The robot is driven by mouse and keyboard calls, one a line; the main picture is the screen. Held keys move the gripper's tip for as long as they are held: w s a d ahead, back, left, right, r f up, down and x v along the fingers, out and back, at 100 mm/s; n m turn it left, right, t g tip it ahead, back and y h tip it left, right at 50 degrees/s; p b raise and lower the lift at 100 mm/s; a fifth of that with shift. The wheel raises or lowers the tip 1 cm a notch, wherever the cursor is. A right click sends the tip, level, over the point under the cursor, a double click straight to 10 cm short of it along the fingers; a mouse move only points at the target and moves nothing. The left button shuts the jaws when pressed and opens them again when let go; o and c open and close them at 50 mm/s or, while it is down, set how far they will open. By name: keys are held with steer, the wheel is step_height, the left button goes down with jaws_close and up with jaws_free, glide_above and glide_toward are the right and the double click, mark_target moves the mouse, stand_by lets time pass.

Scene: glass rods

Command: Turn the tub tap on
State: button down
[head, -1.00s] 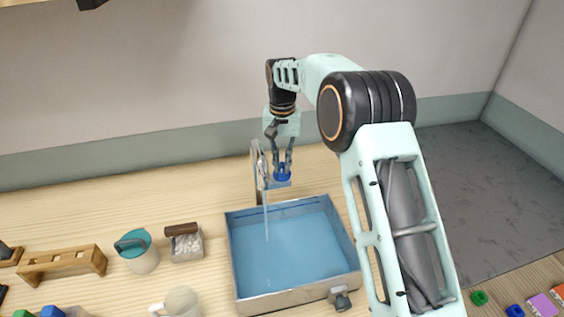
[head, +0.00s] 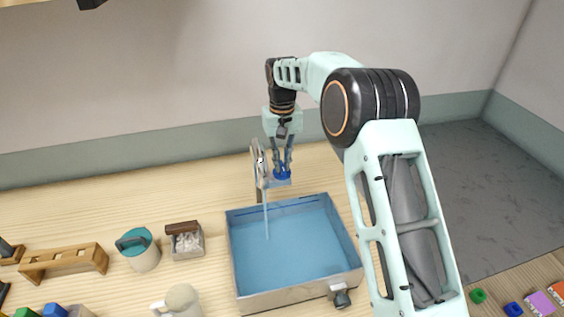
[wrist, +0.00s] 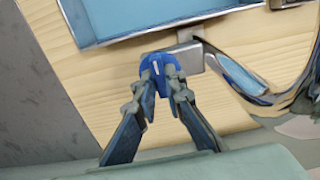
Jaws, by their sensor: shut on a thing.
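The tub (head: 240,262) is a metal-walled basin with blue water in it. The tap (head: 259,172) stands at its back edge, with a curved chrome spout that also shows in the wrist view (wrist: 242,77). A thin stream of water (head: 266,215) runs from the spout into the tub. The blue tap handle (head: 283,173) sits to the right of the spout, and in the wrist view the handle (wrist: 158,64) has a white mark. My gripper (head: 282,166) points down and is shut on the handle; its fingertips (wrist: 160,82) lie on both sides of it.
A teal-lidded canister (head: 143,254), a small box of white pieces (head: 187,243), a mug (head: 181,300) and a wooden rack (head: 62,263) stand left of the tub. A dark drain knob (head: 341,298) is at its front right.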

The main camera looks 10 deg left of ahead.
mark_target(282, 165)
steer(key=shift+r, duration=0.1)
steer(key=c, duration=2)
jaws_free()
step_height(282, 165, up, 12)
steer(key=shift+f, duration=0.1)
